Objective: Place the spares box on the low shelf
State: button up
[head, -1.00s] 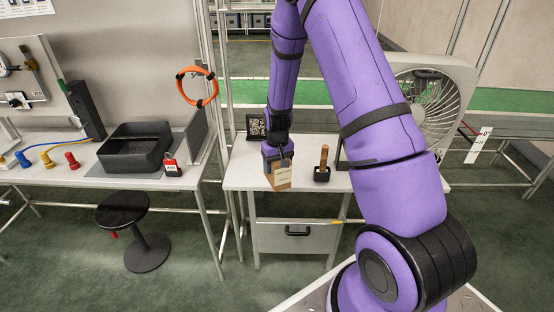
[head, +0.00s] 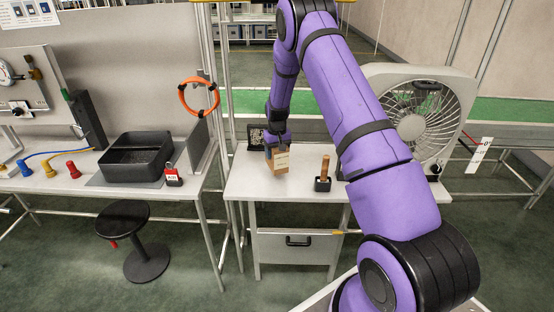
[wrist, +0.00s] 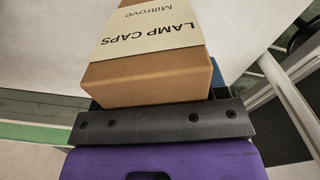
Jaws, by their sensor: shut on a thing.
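The spares box appears to be the small brown cardboard box (head: 281,159) with a pale label. In the wrist view the box (wrist: 150,82) reads "LAMP CAPS". My gripper (head: 278,147) is shut on it and points down above the back left of the small grey table (head: 255,187). In the wrist view a dark gripper bar (wrist: 155,122) lies across the box's near end; the fingertips are mostly hidden. The box looks upright and held above the tabletop, though the gap is hard to judge. I cannot make out the low shelf with certainty.
A wooden-handled tool in a black holder (head: 323,183) stands right of the box. A dark panel with a code (head: 256,137) stands behind it. A large fan (head: 420,115) is at the right. A workbench with a black bin (head: 135,160) and red padlock (head: 172,177) is at left.

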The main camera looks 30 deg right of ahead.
jog(key=shift+w+d, duration=0.1)
jog(key=shift+w, duration=0.1)
jog(key=shift+w+f, duration=0.15)
jog(key=shift+f, duration=1.6)
jog(key=shift+f, duration=0.15)
jog(key=o, duration=1.1)
jog(key=shift+r, duration=3.9)
